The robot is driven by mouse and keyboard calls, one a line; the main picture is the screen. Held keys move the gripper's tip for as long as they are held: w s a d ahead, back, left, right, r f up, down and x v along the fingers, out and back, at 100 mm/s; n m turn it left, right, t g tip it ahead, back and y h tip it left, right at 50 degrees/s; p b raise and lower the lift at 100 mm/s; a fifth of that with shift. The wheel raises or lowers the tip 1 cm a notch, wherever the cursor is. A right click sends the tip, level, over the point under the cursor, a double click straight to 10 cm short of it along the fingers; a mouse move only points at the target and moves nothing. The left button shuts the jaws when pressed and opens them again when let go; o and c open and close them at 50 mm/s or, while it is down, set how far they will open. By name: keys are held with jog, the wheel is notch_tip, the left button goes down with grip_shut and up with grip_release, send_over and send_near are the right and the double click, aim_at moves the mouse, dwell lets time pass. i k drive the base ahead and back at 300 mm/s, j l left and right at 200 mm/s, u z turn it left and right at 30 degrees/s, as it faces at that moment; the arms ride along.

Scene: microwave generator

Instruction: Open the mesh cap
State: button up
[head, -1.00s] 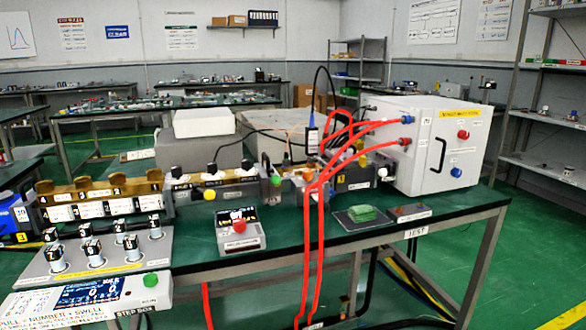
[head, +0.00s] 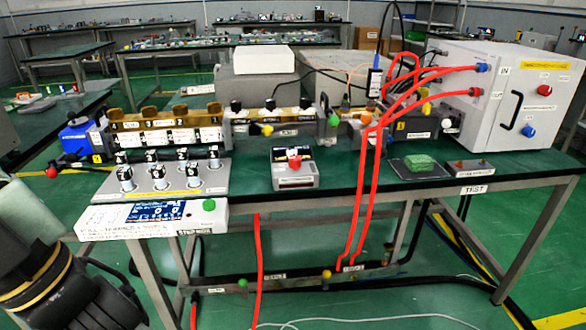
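I cannot clearly pick out a mesh cap at this size. A brass waveguide line (head: 288,116) runs along the green bench, with black, yellow and green knobs on it. At its right part is a copper-coloured section (head: 352,117), partly behind two red hoses (head: 366,185). My arm shows dark with a yellow ring at the lower left, in front of the bench and well apart from the waveguide. The dark end by it (head: 108,298) seems to be my gripper; its fingers cannot be made out.
A white cabinet (head: 520,95) with a black handle stands at the bench's right end. A panel with several silver knobs (head: 160,176) and a display box (head: 150,217) sit at the front left. A small meter (head: 294,170) and a green block (head: 420,164) lie on the bench.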

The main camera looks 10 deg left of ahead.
aim_at(71, 115)
jog(key=u, duration=1.45)
jog(key=i+l+u, duration=0.2)
jog(key=i+l, duration=0.25)
jog(key=i+l+u, duration=0.15)
jog(key=i+l, duration=0.3)
jog(key=l, duration=0.15)
